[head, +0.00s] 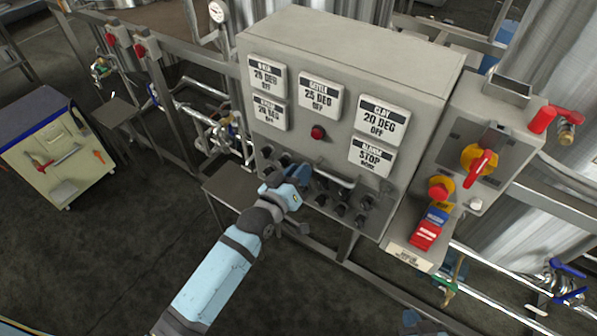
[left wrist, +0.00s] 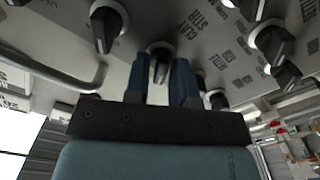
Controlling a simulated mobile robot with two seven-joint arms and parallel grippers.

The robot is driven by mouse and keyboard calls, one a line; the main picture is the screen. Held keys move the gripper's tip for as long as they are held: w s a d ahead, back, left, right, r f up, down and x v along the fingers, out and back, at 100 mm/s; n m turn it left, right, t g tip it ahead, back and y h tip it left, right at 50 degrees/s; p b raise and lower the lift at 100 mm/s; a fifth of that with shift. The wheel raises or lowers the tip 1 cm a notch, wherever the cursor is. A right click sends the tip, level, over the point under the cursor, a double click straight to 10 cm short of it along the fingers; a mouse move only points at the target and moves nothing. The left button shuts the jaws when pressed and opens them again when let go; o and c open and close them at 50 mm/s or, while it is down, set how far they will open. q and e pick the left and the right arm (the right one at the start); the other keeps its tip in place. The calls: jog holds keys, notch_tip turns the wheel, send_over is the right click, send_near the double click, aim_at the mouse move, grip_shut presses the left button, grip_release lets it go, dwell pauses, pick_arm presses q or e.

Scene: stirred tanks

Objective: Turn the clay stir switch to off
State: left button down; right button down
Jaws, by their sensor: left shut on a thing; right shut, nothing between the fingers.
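The grey control box carries a row of black rotary switches (head: 340,210) low on its front. My left gripper (head: 300,178) reaches up to these switches in the head view and covers some of them. In the left wrist view, the two blue fingers of my left gripper (left wrist: 160,82) stand on both sides of one black switch knob (left wrist: 160,58) and are shut on it. The printed label CLAY STIR (left wrist: 189,22) is close beside this knob. The exact pointer position of the knob is hard to read.
Other black knobs sit close by, one (left wrist: 106,22) at the left and several at the right. Display plates, one reading CLAY 20 DEG OFF (head: 380,119), and a red lamp (head: 317,132) are above. A side box (head: 470,165) holds a red-yellow rotary handle.

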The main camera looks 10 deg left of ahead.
pick_arm(q)
jog(key=shift+f, duration=0.1)
jog(key=c, duration=1.2)
grip_release()
jog(key=b+v, duration=0.1)
jog(key=v, duration=1.2)
jog(key=shift+s, duration=0.4)
jog(key=shift+a, duration=0.1)
jog(key=s+a+f+m+g+y+p, duration=0.3)
jog(key=s+f+m+g+p, duration=0.2)
jog(key=s, duration=0.5)
notch_tip(320, 180, down, 4)
jog(key=shift+a+r+g+p, duration=0.2)
jog(key=shift+g+p, duration=0.3)
jog(key=shift+p, duration=0.65)
